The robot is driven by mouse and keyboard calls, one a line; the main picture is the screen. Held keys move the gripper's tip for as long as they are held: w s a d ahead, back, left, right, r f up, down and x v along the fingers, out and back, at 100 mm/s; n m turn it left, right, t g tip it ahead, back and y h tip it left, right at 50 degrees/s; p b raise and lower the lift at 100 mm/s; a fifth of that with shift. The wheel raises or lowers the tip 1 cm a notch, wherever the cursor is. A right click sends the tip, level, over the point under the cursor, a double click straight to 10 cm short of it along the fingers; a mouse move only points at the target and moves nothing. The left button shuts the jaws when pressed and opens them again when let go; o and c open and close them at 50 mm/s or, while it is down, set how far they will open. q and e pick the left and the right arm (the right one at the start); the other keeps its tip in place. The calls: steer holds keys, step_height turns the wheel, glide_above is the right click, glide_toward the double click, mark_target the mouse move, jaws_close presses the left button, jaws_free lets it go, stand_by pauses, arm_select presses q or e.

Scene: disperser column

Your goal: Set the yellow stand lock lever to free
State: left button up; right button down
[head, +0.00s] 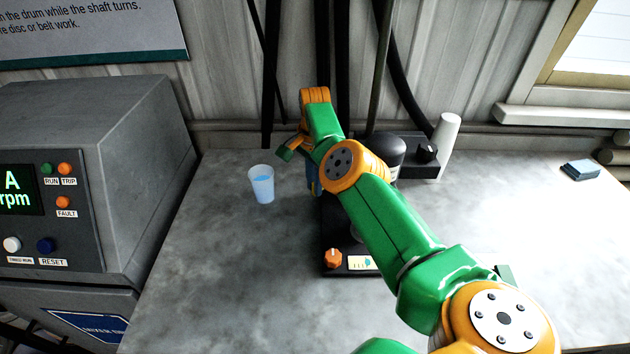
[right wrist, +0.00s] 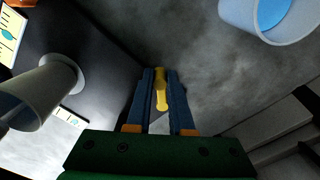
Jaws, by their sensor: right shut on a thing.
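The yellow lock lever (right wrist: 161,92) shows in the right wrist view between the two blue fingers of my right gripper (right wrist: 161,100), which is shut on it. In the head view my right arm reaches over the black stand base (head: 336,232), and the gripper's blue fingers (head: 314,182) show only in part beside the stand. The lever is hidden there by the arm. A pale round post (right wrist: 38,98) stands on the dark base in the wrist view. Whether the lever stands at free cannot be told. My left gripper is out of view.
A cup of blue liquid (head: 262,186) stands close left of my gripper. An orange knob (head: 333,258) and a small label (head: 361,263) are on the base's front. A grey control box (head: 140,170) stands at left. The right of the bench (head: 560,240) is mostly clear.

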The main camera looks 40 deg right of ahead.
stand_by(0.3)
steer(key=c, duration=1.2)
jaws_free()
steer(key=o, duration=0.4)
steer(key=shift+s+d, duration=0.2)
steer(key=shift+r, duration=0.25)
step_height(320, 180, up, 7)
steer(key=shift+f+p, duration=0.15)
steer(key=shift+p, duration=0.65)
steer(key=shift+f, duration=0.1)
